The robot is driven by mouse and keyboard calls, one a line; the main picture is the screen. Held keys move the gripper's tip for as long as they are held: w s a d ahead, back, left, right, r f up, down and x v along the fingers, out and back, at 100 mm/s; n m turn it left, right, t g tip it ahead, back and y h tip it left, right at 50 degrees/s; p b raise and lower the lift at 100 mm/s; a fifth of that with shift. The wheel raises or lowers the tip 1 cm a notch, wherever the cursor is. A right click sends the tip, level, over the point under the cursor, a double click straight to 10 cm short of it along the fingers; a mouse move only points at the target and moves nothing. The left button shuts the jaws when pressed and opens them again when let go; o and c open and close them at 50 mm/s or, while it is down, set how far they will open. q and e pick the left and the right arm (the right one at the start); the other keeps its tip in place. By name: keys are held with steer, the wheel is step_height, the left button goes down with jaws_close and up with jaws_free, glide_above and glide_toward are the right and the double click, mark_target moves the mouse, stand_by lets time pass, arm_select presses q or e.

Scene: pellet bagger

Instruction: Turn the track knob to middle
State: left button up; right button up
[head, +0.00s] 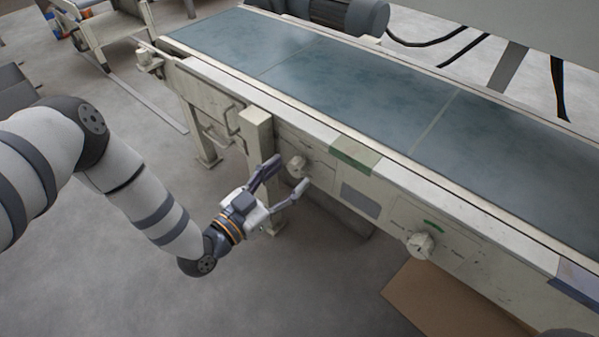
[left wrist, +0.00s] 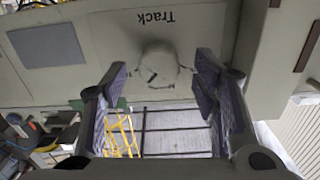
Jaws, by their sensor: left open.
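The track knob (head: 297,167) is a pale round knob on the side panel of the conveyor. In the left wrist view the same knob (left wrist: 158,66) sits below the upside-down label "Track" (left wrist: 156,17), with a dark mark on its face. My left gripper (head: 287,172) is open, with its fingers reaching toward the knob. In the left wrist view its two fingers (left wrist: 160,80) stand on either side of the knob, with visible gaps. I cannot tell how far the fingertips are from the panel. My right gripper is not in view.
A second white knob (head: 420,245) with a green arc mark is farther right on the panel. The blue-grey conveyor belt (head: 350,85) runs above. A cream post (head: 258,150) stands just left of the track knob. A cardboard sheet (head: 450,305) lies on the floor below.

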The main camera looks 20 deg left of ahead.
mark_target(294, 173)
arm_select(q)
steer(key=x, duration=0.2)
steer(key=shift+w+d+f+b, duration=0.15)
steer(key=shift+w+d+b, duration=0.05)
steer(key=shift+w+b, duration=0.15)
steer(key=shift+w+d, duration=0.1)
steer(key=shift+w, duration=0.2)
steer(key=shift+c, duration=0.3)
steer(key=c, duration=1.1)
steer(key=shift+n, duration=0.3)
steer(key=n, duration=0.3)
steer(key=shift+n+p, duration=0.3)
steer(key=shift+p, duration=0.1)
steer(key=shift+s+d+n, duration=0.1)
steer(key=shift+n, duration=2)
